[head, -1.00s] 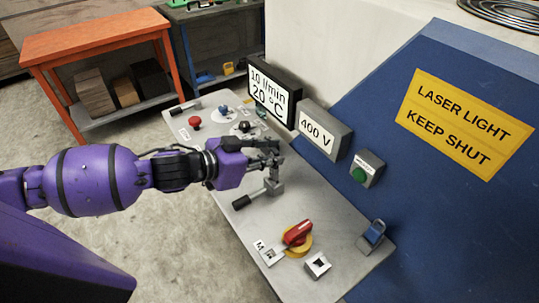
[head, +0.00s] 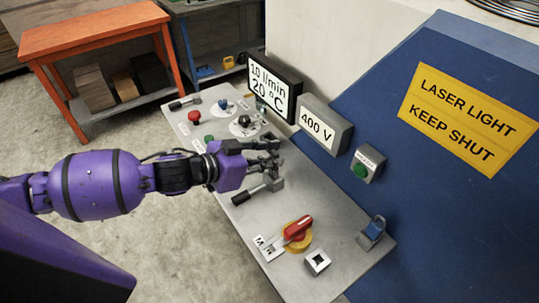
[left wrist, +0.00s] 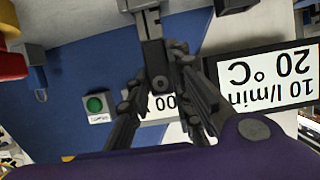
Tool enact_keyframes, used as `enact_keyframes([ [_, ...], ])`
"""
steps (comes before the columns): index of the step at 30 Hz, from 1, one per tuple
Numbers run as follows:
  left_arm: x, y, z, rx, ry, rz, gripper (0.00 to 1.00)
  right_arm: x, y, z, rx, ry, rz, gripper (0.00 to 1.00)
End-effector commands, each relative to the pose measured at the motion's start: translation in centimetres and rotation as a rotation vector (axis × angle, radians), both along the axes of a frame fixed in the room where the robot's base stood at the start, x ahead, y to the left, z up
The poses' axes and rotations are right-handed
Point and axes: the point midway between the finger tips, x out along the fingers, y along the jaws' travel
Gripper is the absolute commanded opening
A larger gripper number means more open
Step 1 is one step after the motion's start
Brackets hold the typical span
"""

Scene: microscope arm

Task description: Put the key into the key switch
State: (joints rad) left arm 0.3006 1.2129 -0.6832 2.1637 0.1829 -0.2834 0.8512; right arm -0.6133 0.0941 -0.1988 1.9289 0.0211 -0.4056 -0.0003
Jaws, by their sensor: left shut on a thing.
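My left gripper (head: 268,160) is over the middle of the grey panel. In the head view the fingers mostly hide the piece. A small pale square fitting with a dark centre (head: 318,263) sits at the panel's near end; it may be the key switch, but its slot is not clear. My right gripper is not in view.
A black-handled lever (head: 240,198) lies just below the gripper. A red rotary handle (head: 298,228) and a blue fitting (head: 373,231) stand nearer the front. The 400 V box (head: 318,130) and the green button (head: 361,171) border the panel's right side.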

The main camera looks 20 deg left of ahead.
Motion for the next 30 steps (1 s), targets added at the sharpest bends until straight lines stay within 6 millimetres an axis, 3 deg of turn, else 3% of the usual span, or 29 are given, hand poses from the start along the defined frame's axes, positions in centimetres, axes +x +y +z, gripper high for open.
enact_keyframes([
  [23, 0.0, 0.0, -2.0, -0.001, 0.001, 0.0, 0.0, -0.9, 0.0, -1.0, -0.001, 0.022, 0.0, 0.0],
  [24, 0.0, 0.0, -2.0, -0.001, -0.001, 0.0, 0.22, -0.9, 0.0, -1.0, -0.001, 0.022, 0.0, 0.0],
  [28, 0.0, 0.0, -1.9, 0.0, -0.001, 0.0, 0.39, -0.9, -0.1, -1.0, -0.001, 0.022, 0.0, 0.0],
  [30, 0.0, 0.0, -1.9, 0.0, -0.001, 0.0, 0.42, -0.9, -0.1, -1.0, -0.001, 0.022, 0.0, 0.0],
])
